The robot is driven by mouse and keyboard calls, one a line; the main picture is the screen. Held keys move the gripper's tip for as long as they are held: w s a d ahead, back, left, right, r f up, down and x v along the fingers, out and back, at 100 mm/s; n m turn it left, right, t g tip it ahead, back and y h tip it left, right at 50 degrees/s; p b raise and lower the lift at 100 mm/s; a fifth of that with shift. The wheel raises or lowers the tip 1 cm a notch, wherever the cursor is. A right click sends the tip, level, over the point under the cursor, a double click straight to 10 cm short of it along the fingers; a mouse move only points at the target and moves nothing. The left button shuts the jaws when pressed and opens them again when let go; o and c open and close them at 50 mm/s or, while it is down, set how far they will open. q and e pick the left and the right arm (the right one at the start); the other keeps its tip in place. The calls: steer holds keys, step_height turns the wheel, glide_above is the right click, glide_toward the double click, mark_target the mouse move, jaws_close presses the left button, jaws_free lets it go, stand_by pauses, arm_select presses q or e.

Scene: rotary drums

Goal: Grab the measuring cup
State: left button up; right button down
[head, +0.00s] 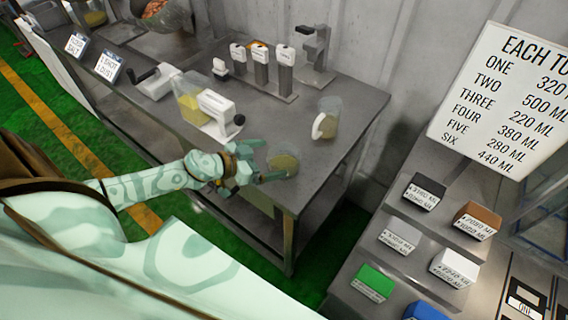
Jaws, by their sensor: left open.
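A small clear cup with yellowish contents (285,161) stands near the front right part of the grey metal table (345,88). My left gripper (269,162) is open beside it, fingers pointing at its left side. One finger overlaps the lower front of the cup; I cannot tell whether it touches. A larger clear cup with a white handle (327,124) stands farther back to the right. I cannot tell for certain which of the two is the measuring cup. My right gripper is not in view.
A white dispenser with yellow liquid (205,110) stands left of the cups. Several white-topped posts (260,66) and a press-like device (316,50) stand behind. A sign with ML amounts (505,95) hangs at right, above labelled blocks (477,220). The table's right edge is close.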

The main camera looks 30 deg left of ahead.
mark_target(296, 153)
arm_select(q)
steer(key=x, duration=0.5)
steer(key=shift+w+d+b, duration=0.15)
steer(key=shift+d+b, duration=0.15)
steer(key=shift+d, duration=0.15)
steer(key=c, duration=1)
steer(key=shift+c, duration=0.2)
steer(key=shift+r, duration=0.25)
